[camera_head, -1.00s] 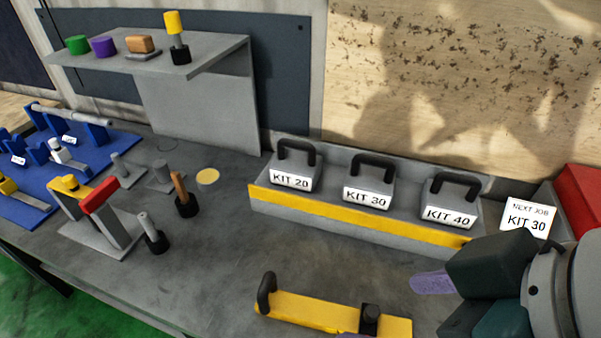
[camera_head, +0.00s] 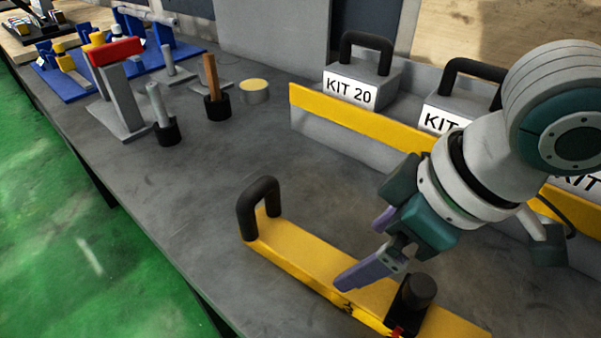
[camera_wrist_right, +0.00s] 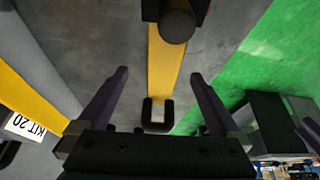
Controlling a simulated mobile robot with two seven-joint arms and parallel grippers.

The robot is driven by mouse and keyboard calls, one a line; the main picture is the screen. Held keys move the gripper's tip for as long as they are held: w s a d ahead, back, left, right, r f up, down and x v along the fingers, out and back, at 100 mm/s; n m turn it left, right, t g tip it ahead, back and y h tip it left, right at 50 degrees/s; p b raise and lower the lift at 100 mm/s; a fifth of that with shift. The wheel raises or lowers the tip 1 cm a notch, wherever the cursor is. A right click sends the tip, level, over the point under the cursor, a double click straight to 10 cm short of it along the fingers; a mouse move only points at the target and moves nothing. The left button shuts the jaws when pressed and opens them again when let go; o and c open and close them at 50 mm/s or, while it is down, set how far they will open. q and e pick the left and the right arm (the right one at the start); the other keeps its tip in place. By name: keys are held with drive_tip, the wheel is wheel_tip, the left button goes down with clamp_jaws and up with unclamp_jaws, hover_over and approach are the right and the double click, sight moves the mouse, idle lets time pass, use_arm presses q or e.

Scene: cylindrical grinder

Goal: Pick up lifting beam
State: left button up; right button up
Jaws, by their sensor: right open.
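The lifting beam (camera_head: 310,258) is a long yellow bar lying on the grey bench near its front edge. It has a black U-shaped handle (camera_head: 260,206) at its left end and a black knob (camera_head: 418,290) toward its right end. My right gripper (camera_head: 368,247) is open and empty above the beam, between handle and knob. In the right wrist view the beam (camera_wrist_right: 163,65) runs between the two open fingers, apart from them, with its handle (camera_wrist_right: 157,112) close to the gripper's body in the picture.
A yellow-fronted rack (camera_head: 350,119) holds kit weights such as KIT 20 (camera_head: 352,92) behind the beam; my right arm hides part of it. Upright tools in black cups (camera_head: 217,106) and a red-topped stand (camera_head: 118,95) stand at the back left. The bench left of the beam is clear.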

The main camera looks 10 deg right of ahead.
sight(337, 269)
drive_tip(key=shift+x, duration=1.15)
drive_tip(key=b+x, duration=0.1)
drive_tip(key=x, duration=0.4)
drive_tip(key=shift+s+a+f+b, duration=0.1)
drive_tip(key=shift+s+a+b, duration=0.05)
drive_tip(key=shift+a+b, duration=0.25)
clamp_jaws()
